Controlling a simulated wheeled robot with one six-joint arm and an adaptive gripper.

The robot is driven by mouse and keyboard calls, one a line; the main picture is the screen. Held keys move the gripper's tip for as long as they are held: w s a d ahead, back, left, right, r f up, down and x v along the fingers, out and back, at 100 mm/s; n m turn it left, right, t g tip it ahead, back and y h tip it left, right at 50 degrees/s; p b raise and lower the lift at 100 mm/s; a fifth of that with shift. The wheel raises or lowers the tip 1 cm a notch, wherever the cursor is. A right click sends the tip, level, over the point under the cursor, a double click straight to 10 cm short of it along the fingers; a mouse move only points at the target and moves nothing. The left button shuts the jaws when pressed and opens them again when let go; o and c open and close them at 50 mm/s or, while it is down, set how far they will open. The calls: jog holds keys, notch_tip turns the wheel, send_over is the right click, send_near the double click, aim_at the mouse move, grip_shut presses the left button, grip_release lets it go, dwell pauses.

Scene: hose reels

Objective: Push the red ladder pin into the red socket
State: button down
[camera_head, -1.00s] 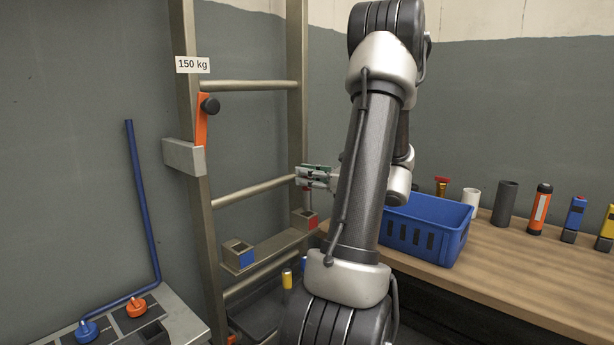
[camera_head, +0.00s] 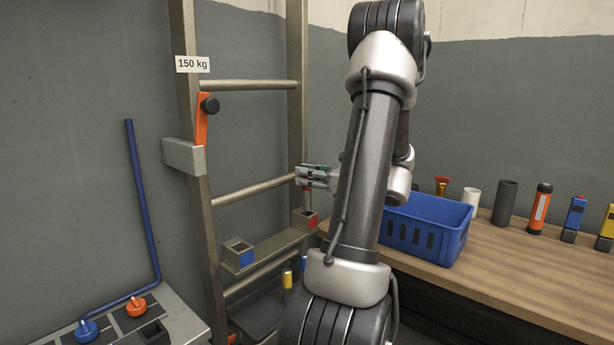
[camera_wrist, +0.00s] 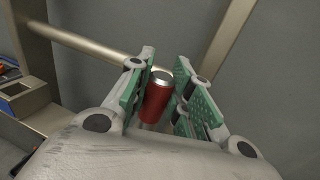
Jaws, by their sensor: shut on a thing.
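My gripper (camera_head: 314,179) is beside the ladder's right rail, just above the red socket (camera_head: 312,223). In the wrist view, the red ladder pin (camera_wrist: 157,103), a red cylinder with a pale grey top, stands between the green finger pads of my gripper (camera_wrist: 156,92). My gripper is shut on it. In the head view the fingers hide most of the pin. A thin grey length shows below them, above the open-topped socket box. I cannot tell whether its lower end is inside the socket.
A blue-marked socket (camera_head: 239,252) sits left on the same ladder shelf. A yellow pin (camera_head: 287,279) stands lower down. A blue crate (camera_head: 428,229) is on the wooden bench (camera_head: 500,270) at right. Ladder rungs (camera_head: 253,190) and rails lie close to my gripper.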

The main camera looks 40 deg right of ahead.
aim_at(307, 210)
jog(key=shift+f, duration=2.65)
jog(key=c, duration=1.2)
grip_release()
jog(key=v, duration=1.2)
